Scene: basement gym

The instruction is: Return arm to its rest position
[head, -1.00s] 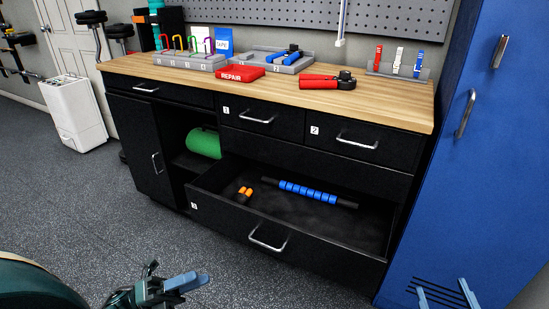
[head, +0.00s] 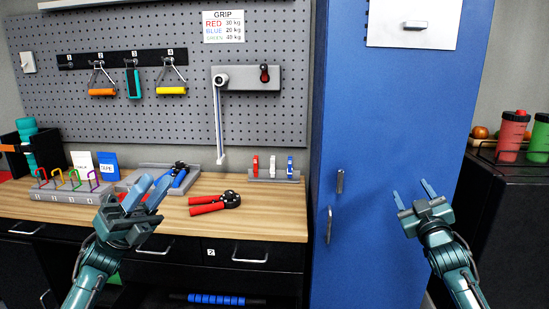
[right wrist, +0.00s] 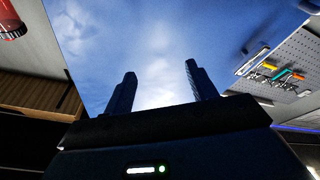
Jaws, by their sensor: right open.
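My left gripper (head: 155,182) is raised in front of the wooden worktop (head: 262,218), its two fingers apart with nothing between them. It overlaps the worktop in the head view, so its exact distance from the top is hard to tell. My right gripper (head: 411,188) is raised in front of the blue locker (head: 365,130). Its fingers are apart and empty. In the right wrist view the two fingers (right wrist: 158,88) stand apart against the blue locker face.
Red-handled grippers (head: 207,205), a hook rack (head: 72,192) and a small band stand (head: 275,176) are on the worktop. A blue roller (head: 215,299) shows below. A dark cabinet with bottles (head: 512,135) stands right of the locker. The pegboard (head: 140,110) is behind.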

